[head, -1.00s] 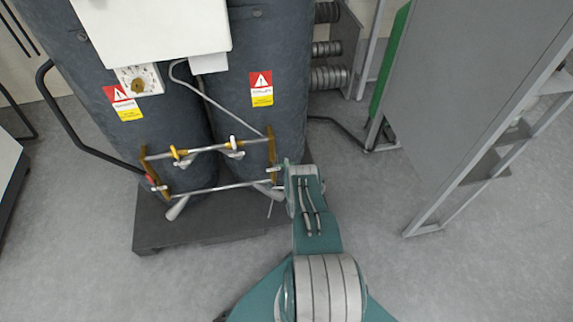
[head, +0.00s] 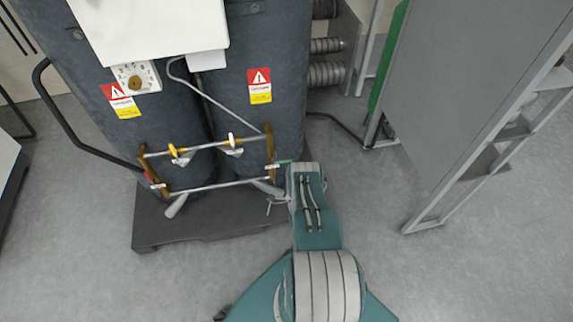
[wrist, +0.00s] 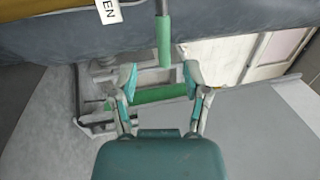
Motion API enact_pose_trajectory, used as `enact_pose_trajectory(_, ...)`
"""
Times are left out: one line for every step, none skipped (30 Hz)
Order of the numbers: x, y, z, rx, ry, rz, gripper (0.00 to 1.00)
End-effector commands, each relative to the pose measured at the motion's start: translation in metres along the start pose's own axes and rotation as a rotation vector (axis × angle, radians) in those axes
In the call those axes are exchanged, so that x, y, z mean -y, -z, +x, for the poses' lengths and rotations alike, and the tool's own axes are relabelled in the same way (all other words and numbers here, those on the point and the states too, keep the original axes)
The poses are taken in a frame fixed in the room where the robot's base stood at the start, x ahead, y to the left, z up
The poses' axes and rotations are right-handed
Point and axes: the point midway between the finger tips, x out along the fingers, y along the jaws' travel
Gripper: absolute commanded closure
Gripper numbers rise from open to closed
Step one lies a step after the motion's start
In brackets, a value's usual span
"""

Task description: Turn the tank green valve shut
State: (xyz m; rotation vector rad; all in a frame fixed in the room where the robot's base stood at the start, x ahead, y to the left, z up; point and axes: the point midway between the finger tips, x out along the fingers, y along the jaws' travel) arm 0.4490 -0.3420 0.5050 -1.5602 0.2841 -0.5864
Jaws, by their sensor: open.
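The tank green valve shows in the wrist view as a slim green handle (wrist: 163,42) on a grey stem, pointing down from the tank side. In the head view a small green piece (head: 284,162) shows at the right end of the pipe frame, beside my arm's end. My gripper (wrist: 161,80) is open, its two fingers apart with nothing gripped. The handle's lower end is in line with the gap between the fingertips. I cannot tell whether it is inside the gap or just beyond it. In the head view my wrist mostly hides the fingers.
Dark tanks (head: 245,100) stand on a dark base (head: 215,231). A pipe frame with yellow and white valves (head: 172,150) crosses their front. A grey cabinet (head: 460,90) stands to the right. Another green bar (wrist: 160,95) lies crosswise behind the fingers. Floor in front is clear.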

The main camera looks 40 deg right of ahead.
Motion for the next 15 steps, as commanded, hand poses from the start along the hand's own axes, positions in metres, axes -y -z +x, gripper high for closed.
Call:
enact_pose_trajectory(-0.001,0.0,-0.012,-0.001,-0.005,0.001,0.4)
enact_pose_trajectory(-0.001,0.0,-0.018,-0.001,-0.004,0.001,0.4)
enact_pose_trajectory(-0.002,0.001,-0.026,-0.001,-0.005,0.002,0.4)
enact_pose_trajectory(-0.002,0.001,-0.032,-0.002,-0.005,0.002,0.4)
enact_pose_trajectory(-0.002,0.001,-0.037,-0.002,-0.005,0.002,0.4)
enact_pose_trajectory(-0.002,0.001,-0.043,-0.002,-0.004,0.002,0.4)
enact_pose_trajectory(-0.002,0.001,-0.047,-0.002,-0.004,0.001,0.4)
enact_pose_trajectory(-0.002,0.001,-0.051,-0.001,-0.004,0.001,0.4)
enact_pose_trajectory(-0.002,0.001,-0.055,-0.001,-0.003,0.001,0.4)
enact_pose_trajectory(-0.002,0.001,-0.057,-0.001,-0.002,0.001,0.4)
enact_pose_trajectory(-0.002,0.001,-0.059,0.0,-0.002,0.001,0.4)
enact_pose_trajectory(-0.002,0.001,-0.061,0.0,-0.002,0.001,0.4)
enact_pose_trajectory(-0.002,0.001,-0.061,0.0,-0.002,0.001,0.4)
enact_pose_trajectory(-0.001,0.001,-0.062,0.0,-0.002,0.001,0.4)
enact_pose_trajectory(-0.001,0.001,-0.063,0.0,-0.001,0.001,0.4)
